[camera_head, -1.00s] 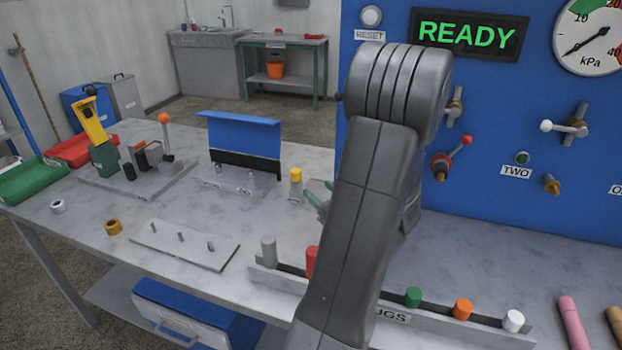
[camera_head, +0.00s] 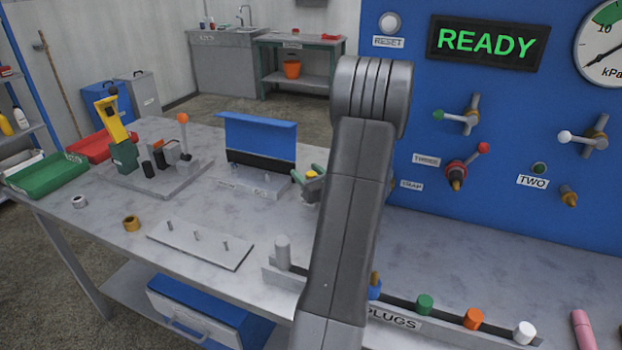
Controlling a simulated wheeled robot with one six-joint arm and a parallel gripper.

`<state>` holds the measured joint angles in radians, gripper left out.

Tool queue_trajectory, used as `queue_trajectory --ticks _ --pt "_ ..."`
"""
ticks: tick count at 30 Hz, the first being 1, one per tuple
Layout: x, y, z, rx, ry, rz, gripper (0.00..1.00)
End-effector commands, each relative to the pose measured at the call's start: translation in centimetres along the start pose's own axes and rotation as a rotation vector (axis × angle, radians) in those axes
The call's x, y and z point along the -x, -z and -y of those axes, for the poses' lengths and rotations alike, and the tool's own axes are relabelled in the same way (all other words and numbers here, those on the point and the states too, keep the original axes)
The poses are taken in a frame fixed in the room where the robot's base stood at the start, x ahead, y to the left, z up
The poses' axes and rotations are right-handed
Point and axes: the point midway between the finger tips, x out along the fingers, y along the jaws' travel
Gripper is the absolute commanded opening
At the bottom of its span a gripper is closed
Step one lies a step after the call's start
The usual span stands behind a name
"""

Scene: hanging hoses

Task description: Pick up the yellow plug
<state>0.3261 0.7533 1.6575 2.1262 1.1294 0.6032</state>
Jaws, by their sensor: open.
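The yellow plug (camera_head: 312,174) stands on the grey bench, right of the blue bent panel. Only its yellow top shows clearly; its lower part is hidden by my gripper. My gripper (camera_head: 309,178) has green fingers and is open at the plug, with finger parts showing left of and around the yellow top. My arm covers much of the gripper, so I cannot tell whether the fingers touch the plug.
A blue panel on a grey base (camera_head: 260,145) stands close left of the plug. The plug rack (camera_head: 450,335) with several coloured plugs runs along the front. A plate with pegs (camera_head: 200,244) lies front left. The blue control panel (camera_head: 500,110) rises at right.

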Motion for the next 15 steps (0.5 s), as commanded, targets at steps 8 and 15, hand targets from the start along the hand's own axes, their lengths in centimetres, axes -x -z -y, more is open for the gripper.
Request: queue_trajectory --ticks 8,15 --pt "-0.34 0.02 0.02 0.000 0.001 0.000 0.44" --pt "-0.32 0.01 0.02 0.000 0.001 0.000 0.04"
